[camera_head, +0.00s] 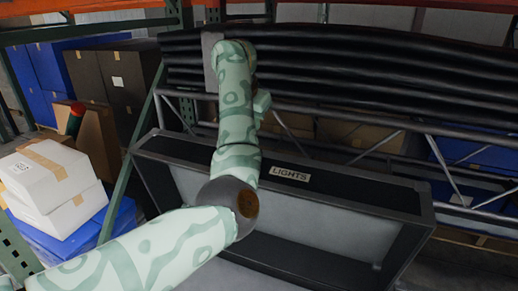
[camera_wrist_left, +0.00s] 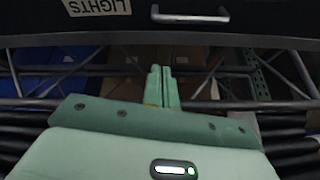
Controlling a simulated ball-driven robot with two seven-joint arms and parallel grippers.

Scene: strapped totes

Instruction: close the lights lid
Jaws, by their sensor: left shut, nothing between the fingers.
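The lights lid (camera_head: 318,218) appears raised, its grey inner face toward me and its dark edge strip carrying a "LIGHTS" label (camera_head: 290,174). In the left wrist view the label (camera_wrist_left: 97,6) is upside down on a black panel, beside a pale handle (camera_wrist_left: 190,17). My left arm reaches across the lid's left part and beyond it. My left gripper (camera_wrist_left: 161,86) is shut and empty, its fingers pointing toward the panel but apart from it in the picture. The fingers are not clear in the head view. My right gripper is not in view.
A metal truss (camera_head: 390,128) and a stack of long black tubes (camera_head: 350,62) lie behind the lid, close to my left arm. White boxes (camera_head: 52,184) stand on a blue tote at the left. A green rack post (camera_head: 125,190) rises beside the lid's left end.

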